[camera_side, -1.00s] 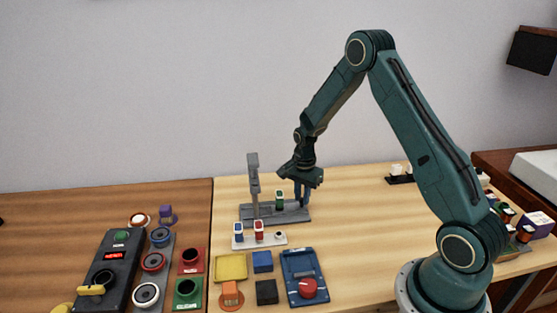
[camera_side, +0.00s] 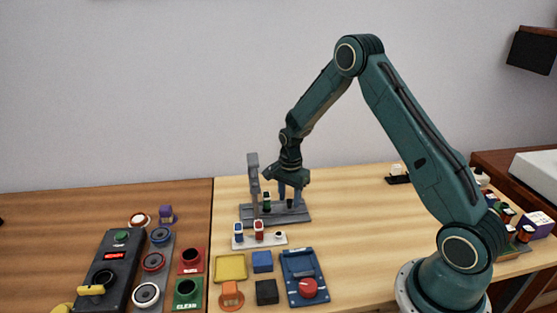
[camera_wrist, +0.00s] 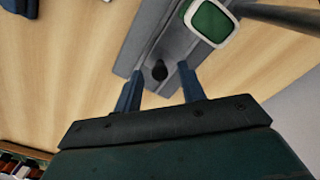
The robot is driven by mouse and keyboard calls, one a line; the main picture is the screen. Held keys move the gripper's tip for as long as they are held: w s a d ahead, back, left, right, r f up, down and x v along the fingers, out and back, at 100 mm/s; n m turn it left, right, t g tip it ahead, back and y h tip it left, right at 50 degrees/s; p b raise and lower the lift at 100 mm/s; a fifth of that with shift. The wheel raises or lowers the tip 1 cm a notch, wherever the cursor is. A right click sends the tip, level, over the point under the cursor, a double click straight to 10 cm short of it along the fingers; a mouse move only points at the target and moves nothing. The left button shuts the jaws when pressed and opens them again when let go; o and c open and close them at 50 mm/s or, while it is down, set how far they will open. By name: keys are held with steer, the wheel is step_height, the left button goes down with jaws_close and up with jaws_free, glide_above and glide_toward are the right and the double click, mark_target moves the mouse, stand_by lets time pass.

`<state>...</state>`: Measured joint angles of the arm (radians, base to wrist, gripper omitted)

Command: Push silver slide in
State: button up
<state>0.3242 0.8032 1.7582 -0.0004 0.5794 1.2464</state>
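The silver-grey slide fixture has a flat grey base (camera_side: 300,216) and a grey upright post (camera_side: 253,180) at its left end. A green block with a white rim (camera_side: 267,199) stands on the base close to the post; in the wrist view the green block (camera_wrist: 210,21) is at the top. My gripper (camera_side: 290,199) is over the base, right of the green block. In the wrist view my gripper (camera_wrist: 160,71) has two blue fingers spread apart, with a small dark knob (camera_wrist: 160,70) on the base showing between them. I cannot tell whether a finger touches anything.
In front of the fixture is a white plate (camera_side: 270,241) with blue and red pieces. A yellow tray (camera_side: 231,268), a blue block (camera_side: 262,261) and a blue panel with a red knob (camera_side: 309,288) lie nearer.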

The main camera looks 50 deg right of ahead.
steer(key=shift+r, duration=0.1)
step_height(320, 180, up, 14)
stand_by(1.0)
steer(key=shift+d+f, duration=0.1)
steer(key=shift+f, duration=0.15)
steer(key=shift+d+f+y, duration=0.2)
steer(key=shift+d+y, duration=0.95)
steer(key=shift+d, duration=0.35)
steer(key=shift+d+f+y, duration=0.2)
steer(key=shift+d+y, duration=0.95)
steer(key=shift+d, duration=0.35)
steer(key=shift+f, duration=0.1)
steer(key=x, duration=1.3)
steer(key=shift+a+f, duration=0.1)
steer(key=shift+f, duration=0.2)
